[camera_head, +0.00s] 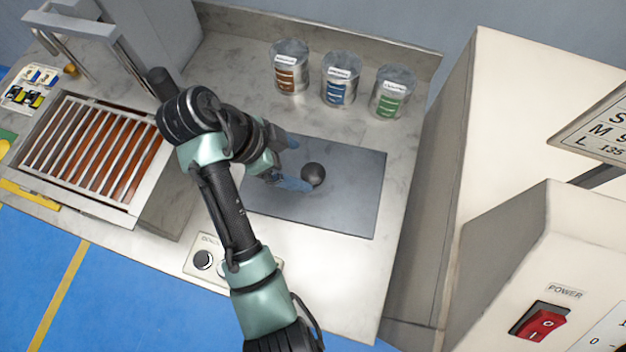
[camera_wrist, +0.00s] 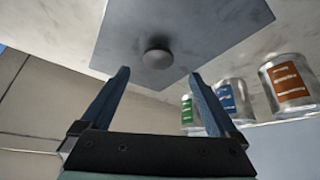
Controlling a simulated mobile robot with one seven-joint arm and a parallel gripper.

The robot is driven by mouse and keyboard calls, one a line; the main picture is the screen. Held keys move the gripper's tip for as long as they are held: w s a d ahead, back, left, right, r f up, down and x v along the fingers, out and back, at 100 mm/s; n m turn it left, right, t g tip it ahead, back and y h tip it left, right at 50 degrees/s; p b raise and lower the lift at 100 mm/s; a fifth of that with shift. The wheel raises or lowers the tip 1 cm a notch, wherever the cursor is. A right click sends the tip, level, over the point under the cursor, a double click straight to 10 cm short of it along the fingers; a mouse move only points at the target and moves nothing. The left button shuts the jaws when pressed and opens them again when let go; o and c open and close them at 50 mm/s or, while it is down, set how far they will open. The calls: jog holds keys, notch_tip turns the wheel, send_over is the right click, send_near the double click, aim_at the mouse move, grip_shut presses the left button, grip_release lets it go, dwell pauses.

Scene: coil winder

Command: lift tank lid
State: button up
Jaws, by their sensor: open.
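The tank lid (camera_head: 345,205) is a flat dark grey plate lying on the light stone-look counter. A round black knob (camera_head: 313,174) stands up from its middle. In the wrist view the lid (camera_wrist: 200,30) is at the top, with its knob (camera_wrist: 158,58) just past and between the fingertips. My gripper (camera_head: 290,165) has blue fingers, spread apart and empty, on the left side of the knob in the head view. In the wrist view my gripper (camera_wrist: 158,75) shows open, with no visible contact with the knob. My arm covers the left part of the lid.
Several labelled metal cans stand behind the lid: brown (camera_head: 290,66), blue (camera_head: 341,79) and green (camera_head: 392,91). A rack of copper-coloured bars (camera_head: 92,150) is at left. A control panel (camera_head: 205,258) is in front. A cream cabinet (camera_head: 500,130) borders the right.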

aim_at(313, 173)
jog(key=shift+b+x, duration=0.7)
jog(key=shift+x, duration=2.05)
jog(key=shift+s+a, duration=0.1)
jog(key=shift+s, duration=0.05)
grip_shut()
